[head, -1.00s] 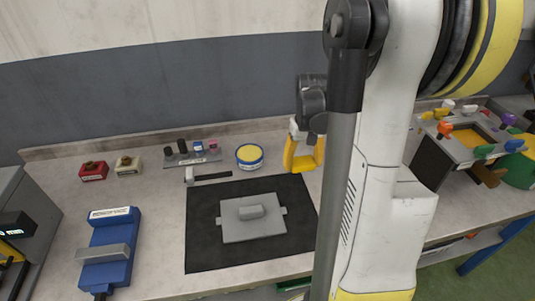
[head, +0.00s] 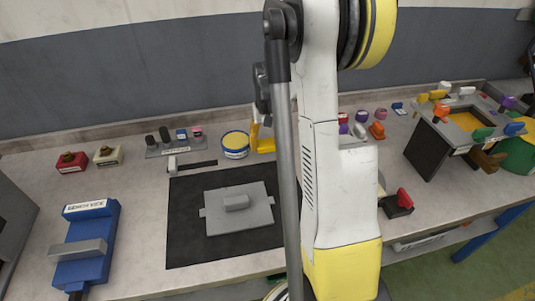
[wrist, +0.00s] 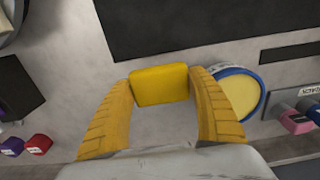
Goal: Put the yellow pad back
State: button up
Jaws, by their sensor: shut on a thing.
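My gripper (wrist: 165,100) has yellow fingers and is shut on the yellow pad (wrist: 160,85), a small block between the fingertips in the wrist view. In the head view the yellow fingers of my gripper (head: 262,138) show beside my arm, which partly hides them; the pad cannot be told apart there. A round blue tub with a yellow top (head: 235,144) stands just left of the gripper in the head view. The tub also shows right of the fingers in the wrist view (wrist: 241,93). Whether the pad touches the bench cannot be told.
A black mat (head: 185,250) with a grey plate (head: 240,218) lies in front. A small rack (head: 180,148) stands left of the tub. A blue device (head: 88,240) is at left. Several coloured blocks and a knobbed fixture (head: 465,125) are at right.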

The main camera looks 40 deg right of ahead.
aim_at(268, 156)
jog(key=shift+f+b, duration=0.65)
jog(key=shift+f, duration=1.05)
jog(key=shift+f, duration=0.1)
jog(key=shift+f, duration=0.15)
jog(key=o, duration=0.8)
jog(key=shift+c, duration=0.2)
